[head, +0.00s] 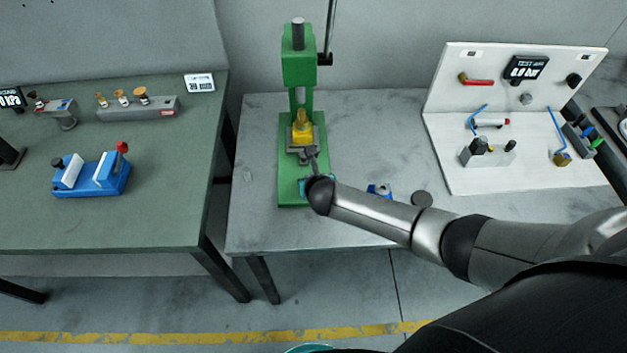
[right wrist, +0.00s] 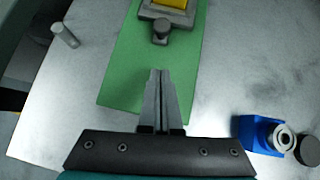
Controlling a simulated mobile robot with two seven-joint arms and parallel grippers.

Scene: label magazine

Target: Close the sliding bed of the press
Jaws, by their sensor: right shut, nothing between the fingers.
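The green press (head: 299,68) stands on the grey table, with its green base plate (right wrist: 125,75) reaching toward me. The sliding bed (head: 303,149) is a grey plate with a yellow block (head: 302,128) on it, below the press column. In the right wrist view the bed (right wrist: 150,12) shows at the top, with a round grey knob (right wrist: 161,32) at its front. My right gripper (head: 313,153) is shut and empty over the base plate; in the wrist view its fingertips (right wrist: 158,72) point at the knob, with a visible gap. My left gripper is not in view.
A blue block with a metal ring (right wrist: 262,133) and a dark disc (right wrist: 307,150) lie right of the press. A small grey cylinder (right wrist: 64,35) stands left of it. A white test panel (head: 460,150) stands at the right. A green-topped table (head: 150,225) is at the left.

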